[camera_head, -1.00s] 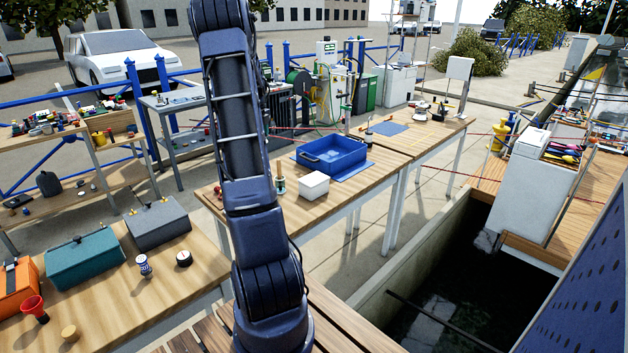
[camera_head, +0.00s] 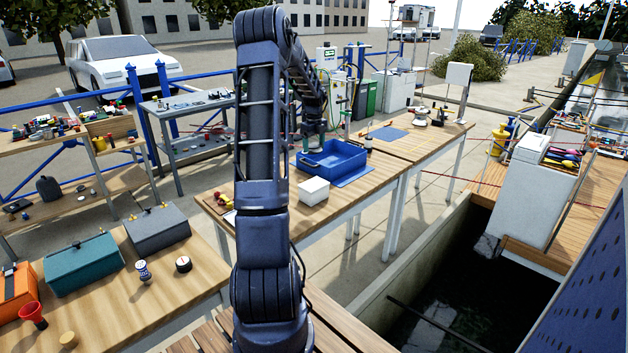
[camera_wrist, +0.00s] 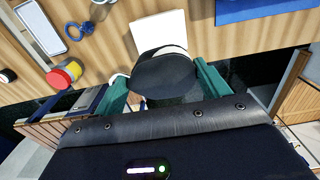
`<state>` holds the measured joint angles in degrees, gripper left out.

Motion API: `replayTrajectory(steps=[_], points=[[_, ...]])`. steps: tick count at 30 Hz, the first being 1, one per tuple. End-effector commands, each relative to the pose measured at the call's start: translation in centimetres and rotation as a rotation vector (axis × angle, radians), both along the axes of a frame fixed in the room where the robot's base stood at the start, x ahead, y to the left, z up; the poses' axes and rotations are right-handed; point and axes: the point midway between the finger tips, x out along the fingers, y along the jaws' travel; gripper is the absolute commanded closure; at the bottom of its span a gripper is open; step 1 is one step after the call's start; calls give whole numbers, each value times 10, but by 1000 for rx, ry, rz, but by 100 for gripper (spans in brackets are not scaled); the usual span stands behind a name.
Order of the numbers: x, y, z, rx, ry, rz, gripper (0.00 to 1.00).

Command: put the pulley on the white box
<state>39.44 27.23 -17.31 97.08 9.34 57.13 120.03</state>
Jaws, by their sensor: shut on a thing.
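The white box (camera_head: 313,190) stands on the wooden table in front of the blue tray, and its pale top (camera_wrist: 153,27) shows in the wrist view just beyond the held thing. My gripper (camera_wrist: 165,88) has its teal fingers shut on a dark, rounded thing with a pale band, which I take to be the pulley (camera_wrist: 162,76). The pulley hides part of the box in the wrist view; I cannot tell the height between them. In the head view the end of my arm hangs near the tray's far left corner, and the pulley is not clear there.
The blue tray (camera_head: 333,160) stands directly behind the white box on a blue mat (camera_head: 355,176).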

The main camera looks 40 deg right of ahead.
Motion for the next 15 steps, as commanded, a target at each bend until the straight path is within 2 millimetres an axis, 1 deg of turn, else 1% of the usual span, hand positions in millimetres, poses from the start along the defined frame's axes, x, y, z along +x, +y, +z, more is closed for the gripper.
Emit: replayTrajectory(steps=[1, 9, 12, 15], points=[[-1, 0, -12, 2, 2, -1, 52], [-1, 0, -71, 2, 2, -1, 52], [-1, 0, -89, 2, 1, -2, 52], [-1, 0, -102, 1, 0, -1, 52]])
